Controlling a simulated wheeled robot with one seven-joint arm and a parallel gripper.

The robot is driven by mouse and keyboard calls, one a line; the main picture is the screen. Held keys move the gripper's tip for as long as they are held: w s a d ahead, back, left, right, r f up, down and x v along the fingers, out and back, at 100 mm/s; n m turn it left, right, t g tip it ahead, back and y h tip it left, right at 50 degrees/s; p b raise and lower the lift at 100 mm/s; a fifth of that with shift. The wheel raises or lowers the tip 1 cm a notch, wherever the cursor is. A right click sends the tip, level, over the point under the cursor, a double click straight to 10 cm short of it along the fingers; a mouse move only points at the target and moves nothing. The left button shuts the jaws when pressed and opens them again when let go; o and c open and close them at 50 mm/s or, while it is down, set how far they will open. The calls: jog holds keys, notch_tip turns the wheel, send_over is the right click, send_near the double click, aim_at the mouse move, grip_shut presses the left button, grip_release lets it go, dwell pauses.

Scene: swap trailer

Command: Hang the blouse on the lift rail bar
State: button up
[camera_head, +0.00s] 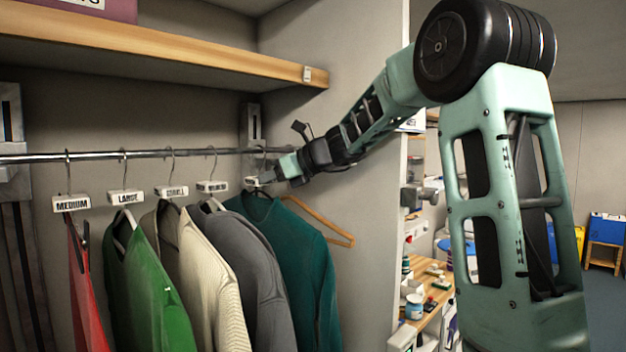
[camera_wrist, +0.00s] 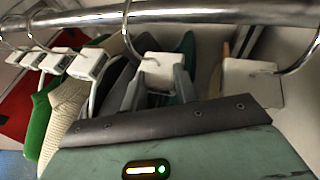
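Several garments hang from the lift rail bar (camera_head: 100,155), which also crosses the top of the wrist view (camera_wrist: 210,12). The teal garment (camera_head: 290,240), likely the blouse, hangs at the right end. My gripper (camera_head: 265,178) is at its hanger, just below the bar. In the wrist view, my gripper's fingers (camera_wrist: 160,88) are on both sides of a white hanger tag (camera_wrist: 162,70) and look closed on it. The hook above that tag (camera_wrist: 130,35) reaches up at the bar; whether it rests on it is unclear. The teal cloth (camera_wrist: 187,60) shows behind the fingers.
Red (camera_head: 85,290), green (camera_head: 150,290), cream (camera_head: 205,270) and grey (camera_head: 245,260) garments hang to the left. A bare wooden hanger (camera_head: 325,225) is behind the teal one. A wooden shelf (camera_head: 150,45) is above; a wall (camera_head: 370,250) is close on the right.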

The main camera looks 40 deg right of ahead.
jog(key=shift+s+r+p, duration=0.3)
jog(key=shift+r+p, duration=0.1)
jog(key=shift+r, duration=0.25)
jog(key=shift+s+r+p, duration=0.25)
jog(key=shift+r+p, duration=0.15)
jog(key=shift+r, duration=0.2)
jog(key=s+d+p, duration=0.1)
jog(key=s+p, duration=0.6)
jog(key=s, duration=2.1)
jog(key=shift+s+f, duration=0.2)
jog(key=shift+s, duration=0.2)
jog(key=a+f+n+g+y+b, duration=0.1)
jog(key=a+f+n+g+b, duration=0.4)
jog(key=a+f+n, duration=0.45)
jog(key=a+f+n+g+b, duration=0.5)
jog(key=a+f+n, duration=0.15)
jog(key=f, duration=0.55)
jog(key=s+a+f+n+g+h+b, duration=0.1)
jog(key=s+a+f+n+h+b, duration=0.2)
jog(key=a+f+n+b, duration=0.2)
jog(key=s+a+f+n+g+h+b, duration=0.1)
jog(key=s+a+f+n+h+b, duration=0.2)
jog(key=a+f+n+b, duration=0.3)
jog(key=s+a+f+n, duration=0.1)
jog(key=a+f+n, duration=0.3)
jog(key=f+n, duration=0.4)
jog(key=shift+s+a+f+n, duration=0.15)
jog(key=shift+s+a+n, duration=0.15)
jog(key=shift+n, duration=1.7)
